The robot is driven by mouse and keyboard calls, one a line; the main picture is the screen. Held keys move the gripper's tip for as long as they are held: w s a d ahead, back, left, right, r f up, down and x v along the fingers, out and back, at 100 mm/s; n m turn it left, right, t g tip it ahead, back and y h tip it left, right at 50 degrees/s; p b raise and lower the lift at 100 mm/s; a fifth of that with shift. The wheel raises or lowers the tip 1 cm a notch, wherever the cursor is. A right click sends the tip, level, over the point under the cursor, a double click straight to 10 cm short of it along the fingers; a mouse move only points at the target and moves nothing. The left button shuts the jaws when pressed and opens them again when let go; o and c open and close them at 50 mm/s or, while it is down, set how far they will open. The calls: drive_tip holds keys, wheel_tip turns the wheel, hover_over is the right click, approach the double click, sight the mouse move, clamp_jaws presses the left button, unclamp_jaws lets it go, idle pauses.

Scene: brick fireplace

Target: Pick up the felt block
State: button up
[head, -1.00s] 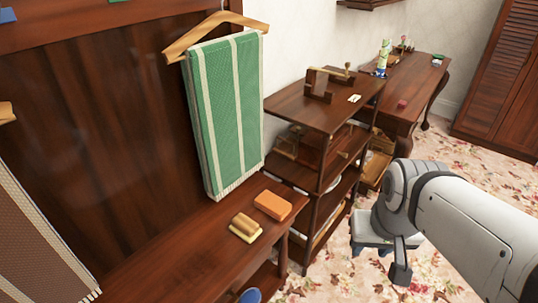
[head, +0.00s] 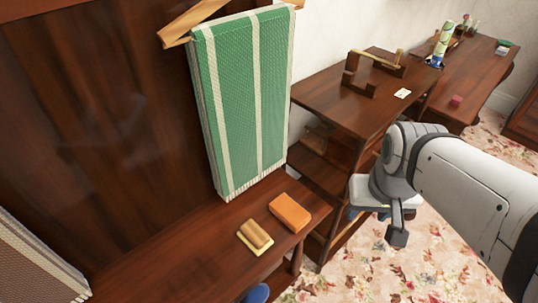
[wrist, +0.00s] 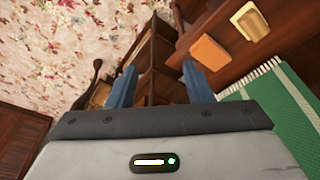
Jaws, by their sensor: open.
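A small block with a rounded tan top on a pale yellow base (head: 255,237) lies on the wooden bench. It also shows at the top right of the wrist view (wrist: 252,20). A plain orange block (head: 290,212) lies just right of it, apart from it, and shows in the wrist view (wrist: 211,53). I cannot tell for certain which one is the felt block. My gripper (wrist: 160,82) is open and empty, its blue fingers wide apart. It is to the right of the bench and touches neither block. In the head view its fingers are mostly hidden.
A green striped towel (head: 240,105) hangs behind the blocks. A wooden shelf unit (head: 335,100) stands right of the bench, close to my arm. A desk (head: 480,75) with small objects is beyond. A blue object (head: 257,294) is below the bench. Flowered floor (head: 430,260) is clear.

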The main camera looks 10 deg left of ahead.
drive_tip(key=o, duration=0.6)
drive_tip(key=w+a+f+n, duration=0.1)
drive_tip(key=w+a, duration=0.1)
drive_tip(key=a, duration=0.1)
drive_tip(key=w+a+f+n, duration=0.1)
drive_tip(key=a+f, duration=0.1)
drive_tip(key=a, duration=0.1)
drive_tip(key=w+a+f+n+g, duration=0.1)
drive_tip(key=w+a+f+n, duration=0.1)
drive_tip(key=a, duration=0.1)
drive_tip(key=shift+w+a+f+b, duration=0.2)
drive_tip(key=shift+w+b, duration=0.15)
drive_tip(key=shift+o, duration=0.9)
drive_tip(key=w+a+f+n, duration=0.2)
drive_tip(key=a+f, duration=0.3)
drive_tip(key=a, duration=0.1)
drive_tip(key=shift+a+n+g, duration=0.4)
drive_tip(key=n, duration=0.3)
hover_over(254, 231)
drive_tip(key=shift+g, duration=0.3)
drive_tip(key=f, duration=0.6)
drive_tip(key=shift+w+d+b, duration=0.2)
drive_tip(key=shift+d+b, duration=0.15)
drive_tip(key=f, duration=0.8)
drive_tip(key=shift+s+a, duration=0.15)
drive_tip(key=shift+a, duration=0.15)
